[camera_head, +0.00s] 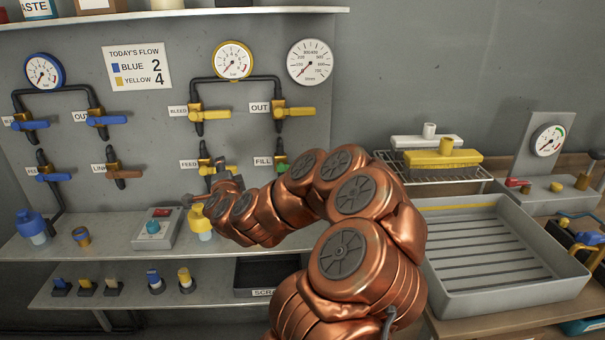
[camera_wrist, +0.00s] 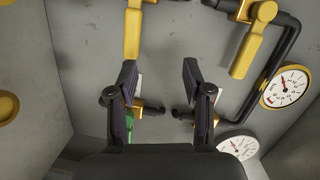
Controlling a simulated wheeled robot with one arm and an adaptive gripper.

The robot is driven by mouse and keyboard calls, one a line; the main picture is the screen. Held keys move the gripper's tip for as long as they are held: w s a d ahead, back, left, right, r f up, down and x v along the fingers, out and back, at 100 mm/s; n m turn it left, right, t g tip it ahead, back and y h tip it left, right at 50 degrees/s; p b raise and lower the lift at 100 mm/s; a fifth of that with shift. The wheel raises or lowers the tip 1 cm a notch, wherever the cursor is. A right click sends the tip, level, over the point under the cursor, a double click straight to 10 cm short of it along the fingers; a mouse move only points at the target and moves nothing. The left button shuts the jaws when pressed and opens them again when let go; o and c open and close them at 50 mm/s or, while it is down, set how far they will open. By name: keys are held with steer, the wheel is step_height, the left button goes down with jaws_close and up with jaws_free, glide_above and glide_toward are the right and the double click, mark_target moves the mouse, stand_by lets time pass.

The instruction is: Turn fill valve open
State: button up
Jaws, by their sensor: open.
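The fill valve (camera_head: 281,162) is on the grey wall panel under the OUT valve, beside its FILL label (camera_head: 263,161). Its green handle shows only in part, as my copper arm covers the lower side. In the wrist view a green handle (camera_wrist: 129,123) shows partly behind the left finger. My gripper (camera_wrist: 160,80) is open, with two dark fingers apart and only wall between them. In the head view my arm's end is in front of the panel near the FEED valve (camera_head: 210,168), left of the fill valve. I cannot tell any contact.
Yellow BLEED (camera_head: 212,114) and OUT (camera_head: 295,112) handles stick out above. A yellow gauge (camera_head: 232,60) is piped over them. A shelf below holds a switch box (camera_head: 157,229) and a yellow-capped bottle (camera_head: 199,222). A grey tray (camera_head: 500,290) stands at right.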

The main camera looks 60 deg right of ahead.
steer(key=s+d+f+m+g+h+b, duration=0.1)
steer(key=s+d+f+m+g+h, duration=0.25)
steer(key=s+d, duration=0.4)
steer(key=s+d+f+m+g+h, duration=0.2)
steer(key=s+d+m+g+h, duration=0.15)
steer(key=s+d+m, duration=0.35)
steer(key=shift+n+g+y, duration=0.4)
steer(key=shift+n, duration=0.45)
steer(key=shift+w+a+p+x, duration=0.1)
steer(key=shift+w+x, duration=0.15)
steer(key=shift+x, duration=1.1)
steer(key=shift+w+a+p+x, duration=0.1)
steer(key=shift+w+x, duration=0.1)
steer(key=shift+x, duration=1.1)
steer(key=shift+w+p+x, duration=0.1)
steer(key=shift+w+x, duration=0.15)
steer(key=shift+x, duration=1.1)
steer(key=shift+r, duration=0.1)
jaws_close()
steer(key=shift+d, duration=0.1)
